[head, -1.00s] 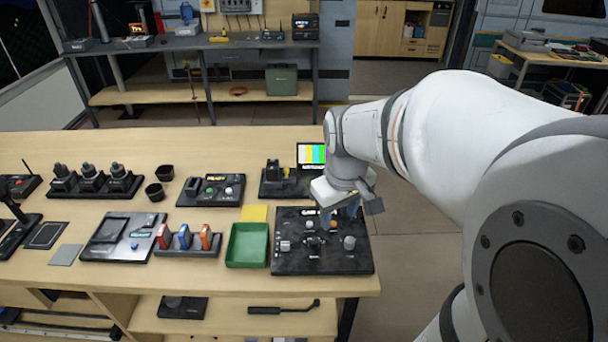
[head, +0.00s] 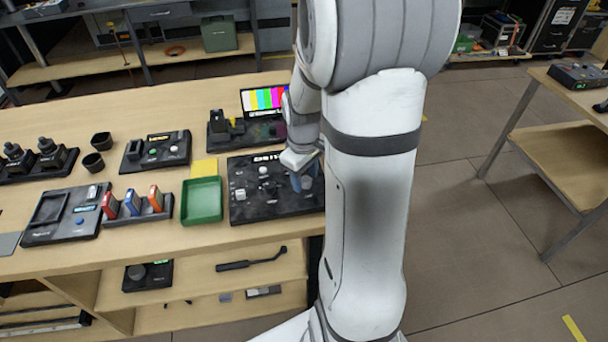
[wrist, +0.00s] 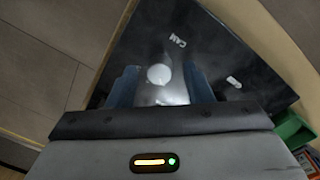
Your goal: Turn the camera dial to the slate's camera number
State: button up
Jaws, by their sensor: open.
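A black control panel (head: 262,212) with light knobs and buttons lies at the table's right end. In the wrist view a round pale dial (wrist: 158,75) sits on this panel. A "CAM" label shows beside it. My gripper (wrist: 161,87) is open, its blue fingers on either side of the dial with visible gaps. In the head view my gripper (head: 305,180) is low over the panel's right part, partly hidden by my arm. A screen with colour bars (head: 264,99) stands behind the panel. The small text under its bars is unreadable.
A green tray (head: 202,216) sits left of the panel, with a yellow note (head: 204,169) behind it. Red, blue and orange items (head: 133,205) stand in a rack farther left.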

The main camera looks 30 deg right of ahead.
jog(key=shift+f, duration=0.15)
jog(key=shift+c, duration=0.5)
jog(key=c, duration=0.9)
jog(key=m+b, duration=0.1)
jog(key=m, duration=0.3)
jog(key=shift+w, duration=0.1)
jog(key=m+b, duration=0.1)
jog(key=m, duration=0.3)
jog(key=shift+m, duration=0.3)
jog(key=m, duration=0.4)
jog(key=shift+d+m+g+b, duration=0.1)
jog(key=shift+m+g+b, duration=0.2)
jog(key=shift+b, duration=0.05)
jog(key=m, duration=0.4)
jog(key=shift+m+b, duration=0.3)
